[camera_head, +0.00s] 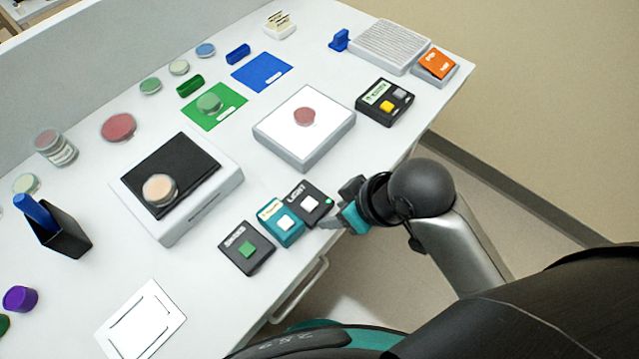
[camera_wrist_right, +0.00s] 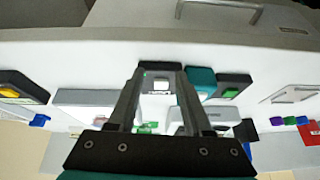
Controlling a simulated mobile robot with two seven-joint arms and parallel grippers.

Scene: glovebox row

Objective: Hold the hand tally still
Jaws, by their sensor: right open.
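No object is clearly labelled as the hand tally; the small print is too blurred to read. A teal box (camera_head: 277,231) with a cream label and white button stands near the table's front edge. A black box (camera_head: 325,196) marked LIGHT, with a white button, stands to its right. A black box with a green display and yellow and grey buttons (camera_head: 373,113) stands farther back. My right gripper (camera_head: 333,223) is open and empty beside the LIGHT box at the front edge. In the right wrist view the LIGHT box (camera_wrist_right: 160,69) shows between the fingers (camera_wrist_right: 159,78). My left gripper is out of view.
A black box with a green button (camera_head: 232,256) stands left of the teal one. Behind are a white-topped scale (camera_head: 275,128) and a black-topped device (camera_head: 206,165). A white card (camera_head: 130,335) lies front left. A drawer handle (camera_head: 300,291) sticks out below the edge.

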